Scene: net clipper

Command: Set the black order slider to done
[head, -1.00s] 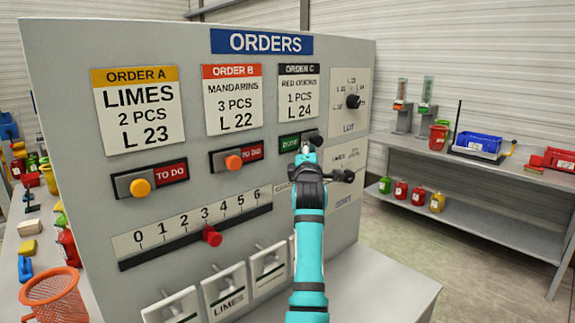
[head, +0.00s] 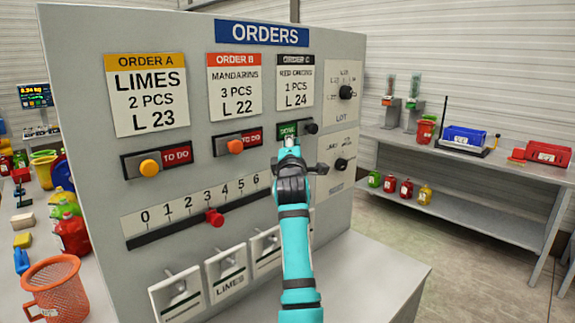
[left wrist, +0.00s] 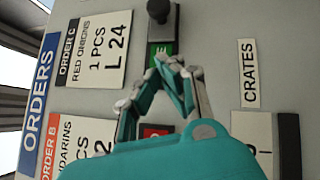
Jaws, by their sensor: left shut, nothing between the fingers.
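The black Order C slider knob (head: 311,128) is at the right end of its track on the orders panel, under the black-topped card. The green DONE label (head: 287,130) shows to its left. The knob (left wrist: 158,10) also shows in the left wrist view, with the green label (left wrist: 160,49) next to it. My left gripper (head: 290,146) is shut and empty. Its fingertips (left wrist: 166,62) are in front of the lower edge of the green label, apart from the knob. My right gripper is out of view.
The orange slider knob (head: 150,168) and the dark orange one (head: 235,146) sit left, with red TO DO labels showing. A red slider (head: 214,217) and metal switches (head: 226,272) are lower down. Two black dials (head: 346,92) are right of the Order C slider.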

